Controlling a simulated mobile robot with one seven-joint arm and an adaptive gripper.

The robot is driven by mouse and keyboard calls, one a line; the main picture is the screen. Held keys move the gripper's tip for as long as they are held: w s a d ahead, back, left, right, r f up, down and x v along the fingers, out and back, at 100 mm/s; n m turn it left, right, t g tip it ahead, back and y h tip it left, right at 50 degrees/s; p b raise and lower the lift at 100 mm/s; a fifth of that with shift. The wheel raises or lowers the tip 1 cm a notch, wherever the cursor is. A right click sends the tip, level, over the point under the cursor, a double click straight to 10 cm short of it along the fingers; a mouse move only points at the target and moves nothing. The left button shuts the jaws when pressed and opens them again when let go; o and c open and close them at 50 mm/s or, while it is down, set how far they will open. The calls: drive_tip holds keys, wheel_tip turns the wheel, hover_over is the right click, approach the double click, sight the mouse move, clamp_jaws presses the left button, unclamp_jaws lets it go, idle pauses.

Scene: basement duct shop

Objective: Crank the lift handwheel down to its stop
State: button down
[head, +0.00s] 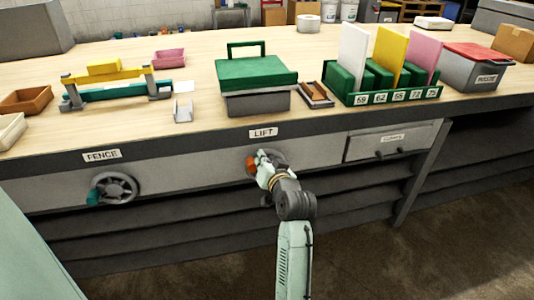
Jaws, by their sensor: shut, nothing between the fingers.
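The lift handwheel (282,158) is a grey wheel on the bench front, under the label LIFT (263,132). My arm and gripper hide most of it. An orange-red part (251,164), which looks like its crank knob, shows at the wheel's left side. My gripper (260,165) is right at the wheel, its tip beside the orange-red part. The fingers look shut with nothing between them. I cannot tell whether they touch the knob or the wheel.
A second handwheel (113,188) with a teal knob sits at the left under the label FENCE (102,155). A drawer (390,143) is to the right. The benchtop (215,120) holds a green-lidded box (256,72), a green rack (390,98) and bins. Dark shelves (180,215) lie below.

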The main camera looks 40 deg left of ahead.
sight(248, 167)
drive_tip(key=shift+s+a+f+n+h, duration=0.3)
drive_tip(key=shift+s+a+f+n, duration=0.2)
drive_tip(key=shift+n, duration=0.3)
idle(0.5)
drive_tip(key=shift+s+a+f+n+t, duration=0.4)
drive_tip(key=shift+s+n+t, duration=0.15)
drive_tip(key=shift+n, duration=0.25)
drive_tip(key=shift+s+a+f+n+t+h, duration=0.2)
drive_tip(key=shift+s+a+f+n+h, duration=0.15)
drive_tip(key=shift+n, duration=0.3)
drive_tip(key=shift+s+a+f+n+t+h, duration=0.1)
drive_tip(key=shift+s+f+n+t+h, duration=0.1)
drive_tip(key=shift+f+n, duration=0.35)
drive_tip(key=shift+r, duration=0.1)
